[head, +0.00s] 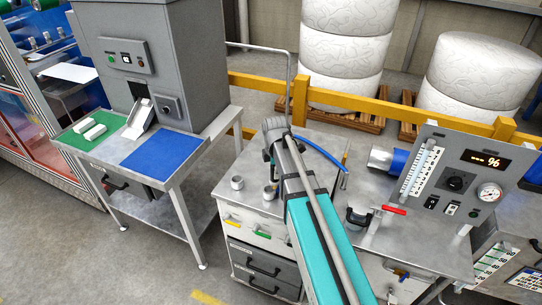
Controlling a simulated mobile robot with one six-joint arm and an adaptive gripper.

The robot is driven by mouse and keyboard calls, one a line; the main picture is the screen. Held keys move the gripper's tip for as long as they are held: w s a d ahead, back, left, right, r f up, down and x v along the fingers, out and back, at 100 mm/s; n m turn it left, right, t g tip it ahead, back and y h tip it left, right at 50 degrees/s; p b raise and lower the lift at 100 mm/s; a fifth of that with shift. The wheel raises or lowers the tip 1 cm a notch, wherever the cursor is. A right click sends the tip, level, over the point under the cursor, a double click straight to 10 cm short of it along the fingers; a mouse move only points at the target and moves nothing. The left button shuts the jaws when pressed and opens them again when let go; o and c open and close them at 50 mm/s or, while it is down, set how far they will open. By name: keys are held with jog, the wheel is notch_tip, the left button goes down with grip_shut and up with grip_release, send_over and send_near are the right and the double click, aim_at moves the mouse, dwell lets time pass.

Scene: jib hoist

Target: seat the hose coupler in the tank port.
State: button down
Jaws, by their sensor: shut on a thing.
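My gripper (268,155) is above the left part of the metal bench, partly hidden behind my teal arm. A blue hose (320,152) runs from behind my wrist to the right, arching over the bench. The gripper is shut at the hose's left end; the coupler and the fingertips are too hidden to make out. A dark-rimmed round fitting (358,216) stands on the bench right of my arm, beside a red lever (394,209). It may be the tank port, but I cannot tell for sure. The gripper is well left of it, apart from it.
Two small metal cylinders (237,183) stand on the bench (228,203) near the gripper. A gauge panel (458,180) and a blue-and-silver cylinder (385,160) stand to the right. A yellow rail (400,110) runs behind. A grey machine (170,60) stands left.

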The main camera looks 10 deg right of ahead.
aim_at(275, 184)
jog(key=shift+d, duration=0.2)
jog(key=shift+a+r+p, duration=0.1)
jog(key=shift+r+p, duration=0.4)
jog(key=shift+p, duration=0.05)
jog(key=r+p, duration=0.1)
jog(key=a+r+p, duration=0.1)
jog(key=r+p, duration=0.1)
jog(key=a+r+p, duration=0.1)
jog(key=r, duration=0.1)
jog(key=shift+w+p, duration=0.4)
jog(key=shift+f, duration=0.3)
notch_tip(275, 184, down, 6)
jog(key=b, duration=0.6)
jog(key=shift+f+b, duration=1.95)
jog(key=shift+b, duration=0.25)
jog(key=shift+c, duration=1.2)
grip_release()
